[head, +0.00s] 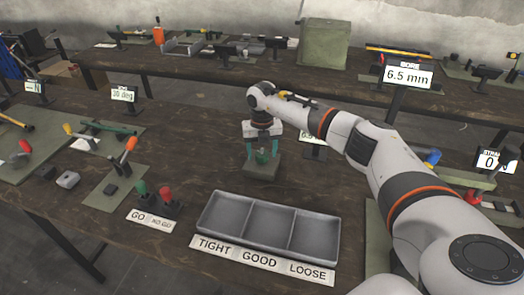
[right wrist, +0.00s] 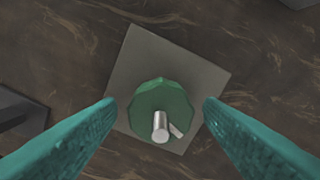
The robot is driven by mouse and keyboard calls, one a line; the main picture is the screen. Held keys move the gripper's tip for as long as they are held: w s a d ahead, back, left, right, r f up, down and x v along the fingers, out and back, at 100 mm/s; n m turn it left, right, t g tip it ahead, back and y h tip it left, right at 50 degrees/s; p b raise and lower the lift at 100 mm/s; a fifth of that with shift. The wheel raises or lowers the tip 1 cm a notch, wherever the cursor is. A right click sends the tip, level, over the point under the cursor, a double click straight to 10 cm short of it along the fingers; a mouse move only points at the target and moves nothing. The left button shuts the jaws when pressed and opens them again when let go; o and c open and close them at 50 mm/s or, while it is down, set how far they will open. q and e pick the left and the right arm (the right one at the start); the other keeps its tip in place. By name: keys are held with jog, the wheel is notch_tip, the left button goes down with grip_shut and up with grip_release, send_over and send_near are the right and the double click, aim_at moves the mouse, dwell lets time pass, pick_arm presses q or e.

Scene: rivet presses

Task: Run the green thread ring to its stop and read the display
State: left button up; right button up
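The green thread ring (right wrist: 162,104) sits on a square grey plate (right wrist: 150,55) on the table, with a bright metal pin standing up at its middle. In the head view the ring (head: 262,157) shows between the fingers, on its plate (head: 262,173). My right gripper (right wrist: 160,110) is above the ring, its two teal fingers open on either side with a gap to it. In the head view the right gripper (head: 262,152) points down. A display reading 6.5 mm (head: 408,76) stands at the back right. A smaller sign (head: 312,139) behind my arm is partly hidden. My left gripper is not in view.
A grey tray with three empty compartments (head: 268,228), labelled TIGHT, GOOD and LOOSE, stands in front. GO and NO GO gauges with green (head: 141,188) and red (head: 166,194) handles stand left of it. Tools on green mats (head: 113,187) lie further left.

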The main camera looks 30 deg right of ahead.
aim_at(262, 153)
notch_tip(262, 153, up, 12)
jog(key=b, duration=0.2)
dwell(0.5)
dwell(0.9)
